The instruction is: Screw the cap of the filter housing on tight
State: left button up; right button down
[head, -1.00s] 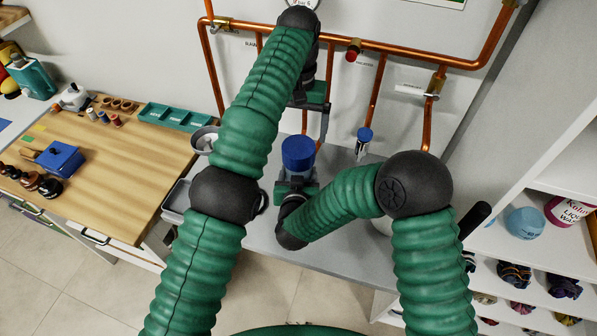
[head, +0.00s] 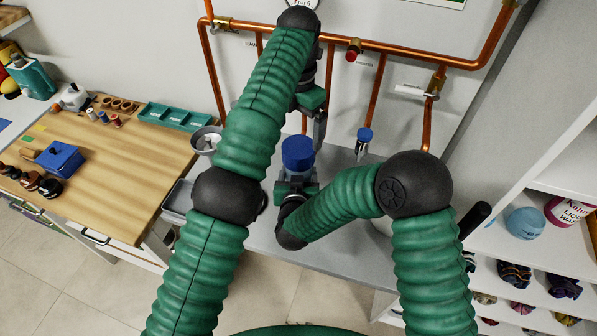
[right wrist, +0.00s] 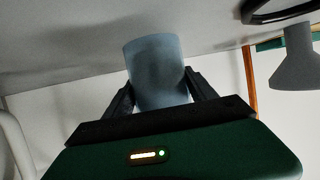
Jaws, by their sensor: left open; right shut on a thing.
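The blue cap (head: 298,150) sits on top of the upright filter housing (head: 297,174), whose pale blue body shows below it in the head view. I cannot tell how tightly the cap is seated. My right gripper (head: 297,186) is low on the housing. In the right wrist view its fingers (right wrist: 160,95) are shut on the grey-blue filter housing (right wrist: 157,66), one on each side. My left gripper (head: 312,128) is open, above and just behind the cap. It points down, and its fingers are partly hidden and do not appear to grip the cap.
Copper pipes (head: 374,95) run along the wall behind. A small blue-topped fitting (head: 364,136) is right of the cap. A grey bowl (head: 206,139) stands left, partly behind my left arm. The grey bench (head: 335,245) is clear in front.

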aim_at(299, 146)
dwell(0.3)
pick_arm(q)
jog(key=shift+f, duration=4.05)
jog(key=shift+c, duration=0.4)
